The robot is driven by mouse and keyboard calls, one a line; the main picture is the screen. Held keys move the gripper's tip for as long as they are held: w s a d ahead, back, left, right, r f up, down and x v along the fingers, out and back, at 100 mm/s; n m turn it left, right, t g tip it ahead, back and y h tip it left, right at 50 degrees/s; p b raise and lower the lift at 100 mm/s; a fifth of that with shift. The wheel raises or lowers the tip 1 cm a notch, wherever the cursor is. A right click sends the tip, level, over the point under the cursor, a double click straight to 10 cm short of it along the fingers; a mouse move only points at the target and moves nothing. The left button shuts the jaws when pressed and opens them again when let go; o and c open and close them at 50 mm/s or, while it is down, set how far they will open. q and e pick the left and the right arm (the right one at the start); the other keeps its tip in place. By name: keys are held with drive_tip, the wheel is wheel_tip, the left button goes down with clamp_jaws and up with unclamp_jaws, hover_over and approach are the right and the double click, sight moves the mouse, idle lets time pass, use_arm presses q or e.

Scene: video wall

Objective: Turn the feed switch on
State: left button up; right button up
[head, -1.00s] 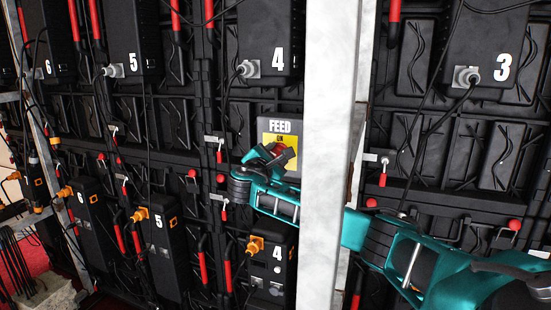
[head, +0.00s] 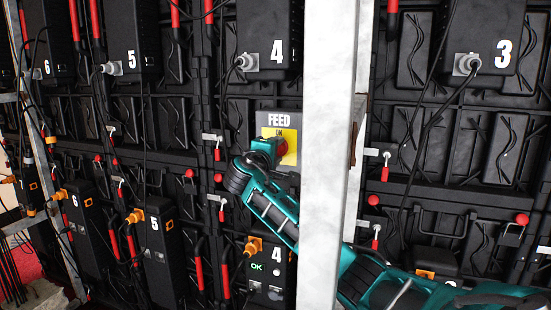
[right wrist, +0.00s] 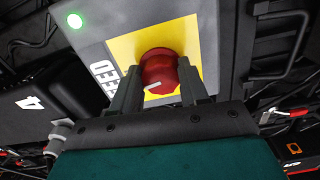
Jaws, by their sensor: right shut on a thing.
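The feed switch is a red round knob (head: 283,150) on a yellow plate (head: 291,135) of a grey panel marked FEED (head: 279,119), left of the white post. My right gripper (head: 274,147) reaches behind the post and is shut on the knob. In the right wrist view the two fingers (right wrist: 159,74) hold the red knob (right wrist: 158,62) from both sides. A white mark shows on the knob's near side. A green light (right wrist: 75,21) glows on the panel's corner. The gripper hides part of the plate in the head view. My left gripper is not in view.
The white post (head: 322,190) stands in front of my right arm. Lower box 4 (head: 268,272) shows a green OK. Upper box 4 (head: 268,35) hangs above the panel. Cables, red handles and several black boxes cover the wall around.

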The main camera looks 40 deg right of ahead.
drive_tip(key=shift+f+m+b, duration=0.2)
drive_tip(key=shift+m+b, duration=0.4)
drive_tip(key=shift+m, duration=0.4)
drive_tip(key=o, duration=1.1)
drive_tip(key=shift+r, duration=0.1)
drive_tip(key=shift+c, duration=0.2)
drive_tip(key=v, duration=0.7)
drive_tip(key=shift+a, duration=0.3)
drive_tip(key=shift+s, duration=0.2)
